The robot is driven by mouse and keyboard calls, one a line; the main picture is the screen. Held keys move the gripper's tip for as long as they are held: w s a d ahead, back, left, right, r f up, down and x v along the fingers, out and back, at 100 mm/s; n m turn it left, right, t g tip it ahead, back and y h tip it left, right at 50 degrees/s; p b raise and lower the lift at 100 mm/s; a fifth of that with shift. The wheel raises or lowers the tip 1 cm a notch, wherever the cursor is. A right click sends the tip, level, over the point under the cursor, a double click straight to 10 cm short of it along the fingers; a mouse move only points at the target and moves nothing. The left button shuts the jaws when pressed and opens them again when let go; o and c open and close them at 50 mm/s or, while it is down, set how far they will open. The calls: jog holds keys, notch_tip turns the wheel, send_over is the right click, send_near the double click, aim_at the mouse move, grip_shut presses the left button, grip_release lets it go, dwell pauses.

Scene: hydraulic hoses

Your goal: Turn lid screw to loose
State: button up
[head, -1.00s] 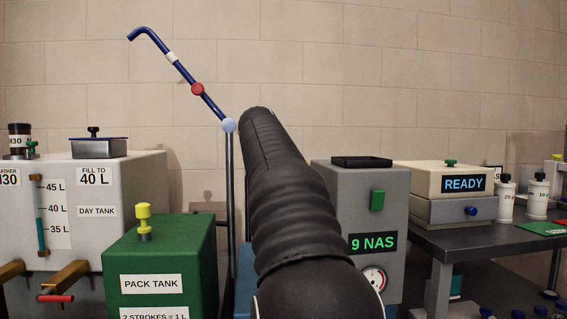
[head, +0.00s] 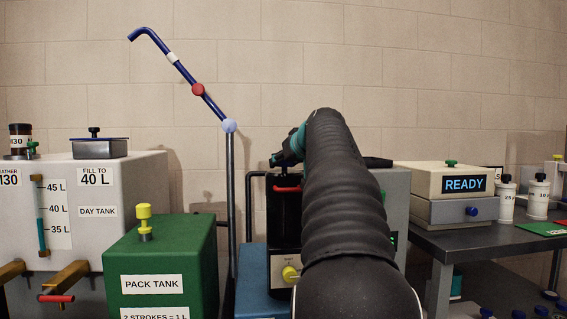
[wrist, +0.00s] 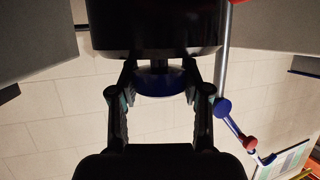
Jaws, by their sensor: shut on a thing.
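A black canister (head: 286,222) with a red handle (head: 287,189) stands on a blue unit behind my arm in the head view. It also fills the top middle of the wrist view (wrist: 155,30). A round blue lid screw (wrist: 160,82) sits on the canister's end, between my two fingertips in the wrist view. My gripper (wrist: 160,88) is shut on this screw, one finger at each side. In the head view my gripper (head: 279,158) is just above the canister, partly hidden by my arm; the screw cannot be made out there.
A green pack tank (head: 160,270) stands to the left, with a white day tank (head: 120,190) behind it. A dark pole (head: 231,190) with a jointed blue pipe (head: 180,70) rises left of the canister. A box showing READY (head: 440,185) stands on the right-hand bench.

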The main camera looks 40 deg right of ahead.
jog(key=shift+n+y, duration=1.2)
jog(key=shift+y, duration=0.2)
jog(key=shift+f+y, duration=0.1)
jog(key=shift+y, duration=0.2)
jog(key=o, duration=1.2)
jog(key=v, duration=1.2)
jog(key=shift+f, duration=0.15)
